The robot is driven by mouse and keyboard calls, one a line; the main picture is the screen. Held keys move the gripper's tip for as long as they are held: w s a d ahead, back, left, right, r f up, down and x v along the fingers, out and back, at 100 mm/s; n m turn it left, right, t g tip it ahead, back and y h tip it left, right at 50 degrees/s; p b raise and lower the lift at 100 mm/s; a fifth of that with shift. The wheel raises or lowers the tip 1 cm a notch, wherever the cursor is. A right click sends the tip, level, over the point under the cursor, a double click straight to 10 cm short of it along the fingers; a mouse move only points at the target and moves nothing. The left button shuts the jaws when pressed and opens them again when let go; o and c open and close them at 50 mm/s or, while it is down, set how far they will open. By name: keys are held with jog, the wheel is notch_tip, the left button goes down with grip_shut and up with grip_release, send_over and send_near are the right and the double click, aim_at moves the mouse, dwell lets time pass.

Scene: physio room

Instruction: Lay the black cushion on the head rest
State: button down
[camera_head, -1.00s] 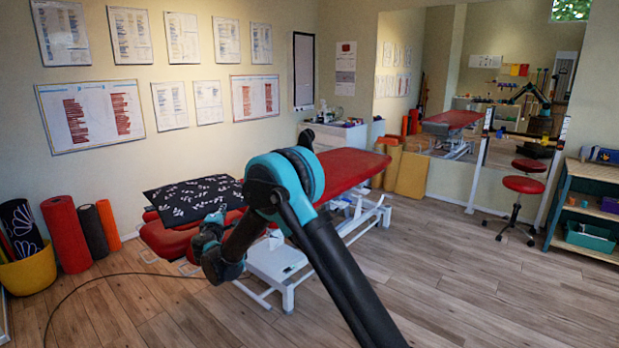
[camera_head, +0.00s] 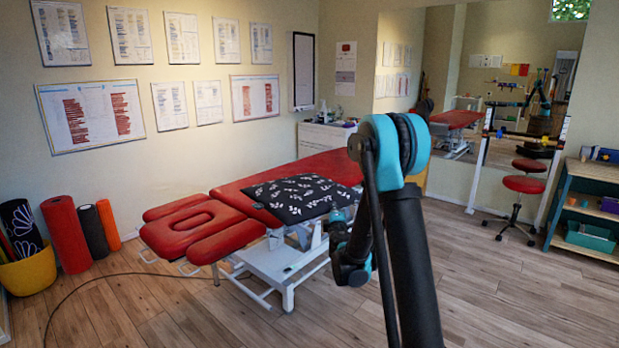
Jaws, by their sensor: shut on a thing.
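The black cushion (camera_head: 290,196) with white leaf prints is flat over the near side of the red treatment table (camera_head: 330,164), toward the middle of its length. I cannot tell whether it touches the table top. My gripper (camera_head: 341,216) is shut on the cushion's near right edge; its fingertips are partly hidden by the wrist. The head rest (camera_head: 176,238), red with an oval face hole and side pads, is at the table's left end. It is bare, and the cushion is apart from it, to the right.
Red and black rolls and an orange roll (camera_head: 108,222) stand by the left wall beside a yellow basket (camera_head: 28,272). A red stool (camera_head: 524,186) and a shelf (camera_head: 585,215) are at the right. A cable lies on the floor at the left. The right-hand floor is open.

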jog(key=d, duration=1)
jog(key=shift+w, duration=0.35)
jog(key=shift+f, duration=0.1)
